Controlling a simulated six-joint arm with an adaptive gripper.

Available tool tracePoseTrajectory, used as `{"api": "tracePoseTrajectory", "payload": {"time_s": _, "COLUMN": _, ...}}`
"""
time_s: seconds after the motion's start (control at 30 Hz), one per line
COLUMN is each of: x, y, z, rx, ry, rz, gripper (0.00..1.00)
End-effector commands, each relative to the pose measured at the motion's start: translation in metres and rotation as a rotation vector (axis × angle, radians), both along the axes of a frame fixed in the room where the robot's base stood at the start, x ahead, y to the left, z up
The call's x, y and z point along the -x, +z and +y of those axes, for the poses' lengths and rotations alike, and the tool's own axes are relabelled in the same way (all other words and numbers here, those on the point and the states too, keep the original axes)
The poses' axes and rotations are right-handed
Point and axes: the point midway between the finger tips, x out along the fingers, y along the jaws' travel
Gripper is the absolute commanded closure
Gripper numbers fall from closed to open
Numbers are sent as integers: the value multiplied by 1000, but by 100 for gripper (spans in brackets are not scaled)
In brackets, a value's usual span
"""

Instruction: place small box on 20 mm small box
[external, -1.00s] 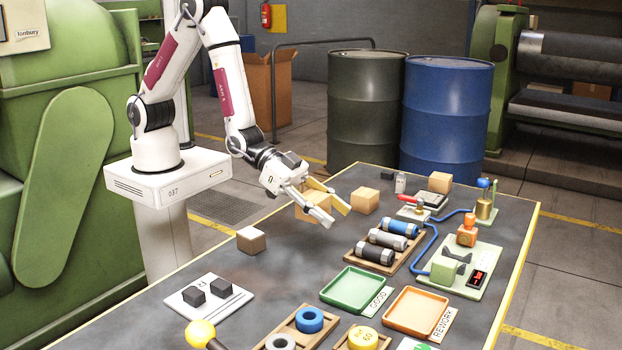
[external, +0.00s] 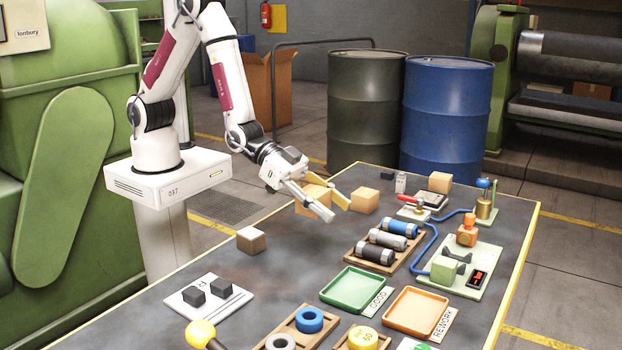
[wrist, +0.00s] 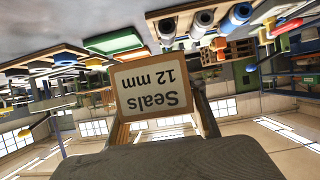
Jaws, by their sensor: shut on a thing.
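My gripper (external: 336,211) is shut on a small cardboard box (external: 314,195) and holds it at the far-left part of the table. The wrist view shows this held box (wrist: 155,90) between the fingers, with a white label reading "Seals 12 mm", upside down in that view. Three other cardboard boxes are on the table: one (external: 251,240) to the left, one (external: 364,201) just right of the gripper, and one (external: 440,182) at the back right. No label is readable on these three, so I cannot tell which is the 20 mm box.
A wooden tray of rollers (external: 384,251) lies right of the gripper. A green tray (external: 352,292) and an orange tray (external: 416,313) are nearer. A white plate (external: 208,297) with dark blocks is front left. Bare table lies between the left box and the rollers.

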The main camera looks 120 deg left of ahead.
Motion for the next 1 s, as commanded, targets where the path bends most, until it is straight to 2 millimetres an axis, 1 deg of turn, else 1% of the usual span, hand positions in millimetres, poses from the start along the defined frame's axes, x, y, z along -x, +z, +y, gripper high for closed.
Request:
{"api": "tracePoseTrajectory", "payload": {"time_s": 0.17, "x": 0, "y": 0, "z": 7, "rx": 0, "ry": 11, "rz": -1, "gripper": 82}}
{"api": "tracePoseTrajectory", "payload": {"time_s": 0.27, "x": -1, "y": 1, "z": 18, "rx": 0, "ry": 30, "rz": -1, "gripper": 82}}
{"api": "tracePoseTrajectory", "payload": {"time_s": 0.37, "x": -1, "y": 4, "z": 36, "rx": 0, "ry": 58, "rz": -2, "gripper": 82}}
{"api": "tracePoseTrajectory", "payload": {"time_s": 0.47, "x": -3, "y": 9, "z": 60, "rx": 0, "ry": 95, "rz": -3, "gripper": 82}}
{"api": "tracePoseTrajectory", "payload": {"time_s": 0.57, "x": -5, "y": 16, "z": 88, "rx": 0, "ry": 136, "rz": -3, "gripper": 82}}
{"api": "tracePoseTrajectory", "payload": {"time_s": 0.77, "x": -6, "y": 29, "z": 149, "rx": -1, "ry": 223, "rz": -2, "gripper": 82}}
{"api": "tracePoseTrajectory", "payload": {"time_s": 0.8, "x": -6, "y": 32, "z": 162, "rx": -2, "ry": 240, "rz": -3, "gripper": 82}}
{"api": "tracePoseTrajectory", "payload": {"time_s": 1.0, "x": -2, "y": 46, "z": 221, "rx": -3, "ry": 318, "rz": -3, "gripper": 82}}
